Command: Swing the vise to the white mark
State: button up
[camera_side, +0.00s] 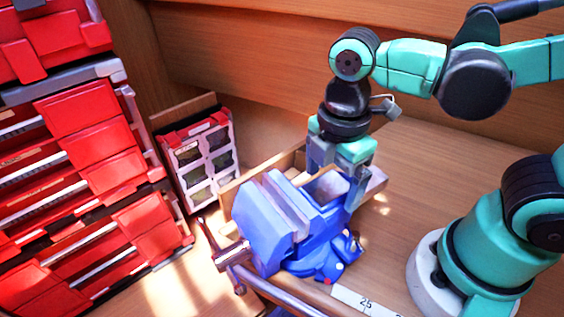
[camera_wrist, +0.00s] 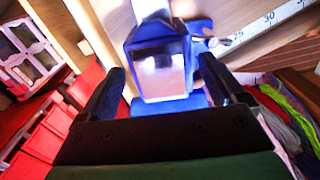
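The blue vise (camera_side: 265,222) stands on the wooden bench, its jaws toward the left and its screw handle (camera_side: 232,256) at the front left. Its swivel base (camera_side: 318,262) has small coloured marks at the front, one of them red (camera_side: 327,281); I cannot make out a white mark among them for certain. My gripper (camera_side: 338,190) is down at the vise's rear end. In the wrist view my gripper (camera_wrist: 162,78) has its fingers apart, one on each side of the vise's rear block (camera_wrist: 164,72). Narrow gaps seem to show; contact is unclear.
A white ruler strip (camera_side: 362,303) marked 25 lies in front of the vise. A wooden tray wall (camera_side: 240,188) stands behind it. Red drawers (camera_side: 90,150) and a red-and-grey case (camera_side: 203,160) stand at left. Coloured coiled lines (camera_wrist: 290,115) show at right in the wrist view.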

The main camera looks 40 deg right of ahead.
grip_shut()
jog(key=w+n, duration=0.1)
jog(key=n, duration=0.1)
jog(key=w+n, duration=0.1)
jog(key=n, duration=0.2)
jog(key=shift+w+a, duration=0.1)
jog(key=shift+o, duration=1)
grip_release()
jog(key=shift+r, duration=2.85)
